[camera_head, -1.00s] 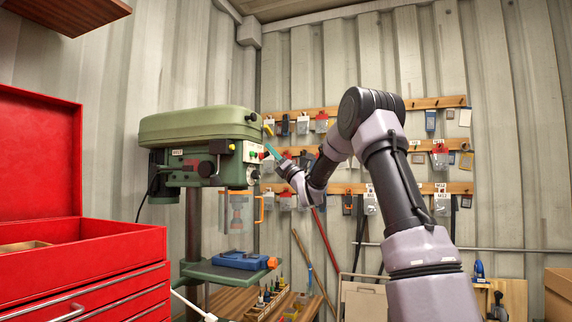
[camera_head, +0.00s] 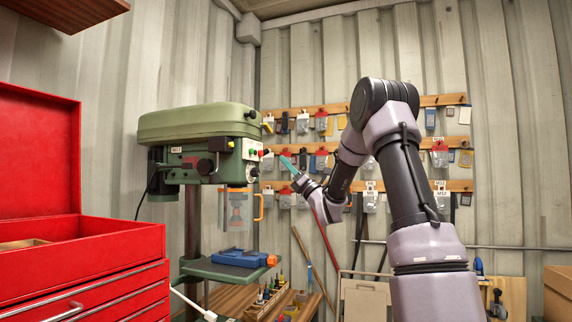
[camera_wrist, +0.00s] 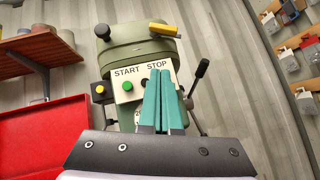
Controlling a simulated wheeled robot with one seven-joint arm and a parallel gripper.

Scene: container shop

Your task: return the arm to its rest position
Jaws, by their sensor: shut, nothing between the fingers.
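My gripper (camera_head: 287,163) is at the end of my bent arm, in front of the tool wall and just right of the green drill press (camera_head: 198,125). Its teal fingers are together and empty. In the wrist view the shut fingers (camera_wrist: 160,100) point at the drill press's control panel (camera_wrist: 140,85), with a green START button (camera_wrist: 127,87). The fingers overlap the area under the word STOP in that view and hide part of it. In the head view the fingertips appear apart from the press.
A red tool chest (camera_head: 85,260) with its lid up stands at left. Tool rails (camera_head: 440,185) hang on the back wall. A blue vise (camera_head: 238,258) sits on the press table. A cardboard box (camera_head: 557,292) is at lower right.

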